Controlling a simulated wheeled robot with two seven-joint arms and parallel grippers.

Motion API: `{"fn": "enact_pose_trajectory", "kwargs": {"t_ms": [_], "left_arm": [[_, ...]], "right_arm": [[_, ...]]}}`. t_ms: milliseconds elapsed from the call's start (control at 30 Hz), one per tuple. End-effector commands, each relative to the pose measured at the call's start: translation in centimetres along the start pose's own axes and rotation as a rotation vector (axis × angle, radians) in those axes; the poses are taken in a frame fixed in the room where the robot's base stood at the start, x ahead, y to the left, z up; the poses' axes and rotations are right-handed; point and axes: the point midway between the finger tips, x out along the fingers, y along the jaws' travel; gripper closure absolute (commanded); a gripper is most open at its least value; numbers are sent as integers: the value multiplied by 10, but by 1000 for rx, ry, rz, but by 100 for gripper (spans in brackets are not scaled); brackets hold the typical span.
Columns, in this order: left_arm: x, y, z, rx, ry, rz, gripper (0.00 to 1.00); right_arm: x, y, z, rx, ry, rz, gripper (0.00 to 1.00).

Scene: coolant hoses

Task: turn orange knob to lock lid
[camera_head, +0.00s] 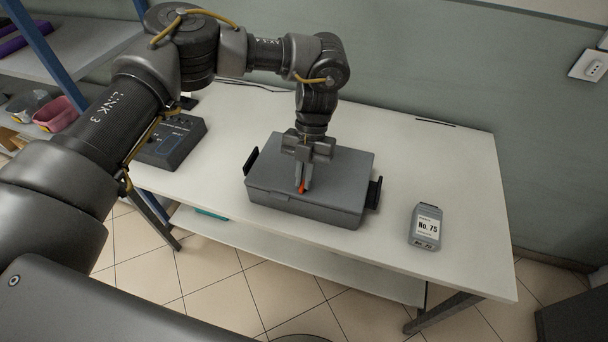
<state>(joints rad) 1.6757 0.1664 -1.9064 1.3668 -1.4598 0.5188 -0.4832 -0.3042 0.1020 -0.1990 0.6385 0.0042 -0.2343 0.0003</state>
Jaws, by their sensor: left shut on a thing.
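A grey case (335,211) with black side handles stands on the white table, and its flat lid (345,165) is down. A small orange knob (301,187) sits on the lid towards its front edge. My left gripper (302,184) points straight down over the lid and is shut on the orange knob. Its fingers hide most of the knob, so I cannot tell which way the knob is turned. My right gripper is not in view.
A grey block labelled "No. 75" (425,227) stands to the right of the case. A dark device box (172,141) is at the table's left end. A shelf with bins (55,113) stands at far left. The table's (465,185) right part is mostly clear.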

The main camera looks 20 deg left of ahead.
Motion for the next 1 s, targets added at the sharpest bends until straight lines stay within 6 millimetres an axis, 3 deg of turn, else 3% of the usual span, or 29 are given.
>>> {"fn": "enact_pose_trajectory", "kwargs": {"t_ms": [67,100,267,633,1000], "left_arm": [[0,0,0,1,-1,0,100],[0,0,0,1,-1,0,88],[0,0,0,0,-1,0,69],[-9,0,1,-1,-3,1,69],[-79,0,0,-1,-5,3,69]], "right_arm": [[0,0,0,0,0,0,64],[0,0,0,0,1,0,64],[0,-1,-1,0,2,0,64],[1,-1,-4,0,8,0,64],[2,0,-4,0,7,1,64]]}}
